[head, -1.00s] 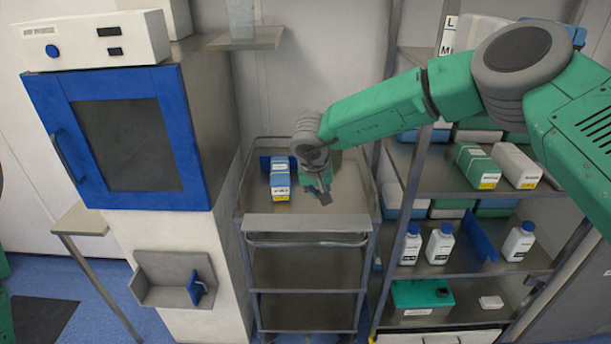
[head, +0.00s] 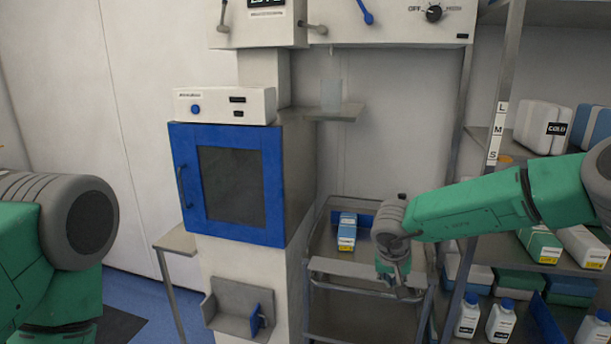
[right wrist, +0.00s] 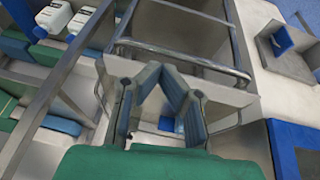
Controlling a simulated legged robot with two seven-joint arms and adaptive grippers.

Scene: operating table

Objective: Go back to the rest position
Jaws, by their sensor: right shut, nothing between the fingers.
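My right gripper (head: 400,290) hangs in front of the metal cart (head: 325,245), pointing down, with my green right arm reaching in from the right. It is shut and empty. In the right wrist view its fingers (right wrist: 160,70) meet at the tips, with the cart's rail just beyond them.
A blue-framed cabinet (head: 285,185) stands left of the cart, with a white device (head: 225,104) on top. A shelf rack (head: 480,220) on the right holds boxes and white bottles (head: 502,320). A small ledge (head: 175,240) juts out left of the cabinet.

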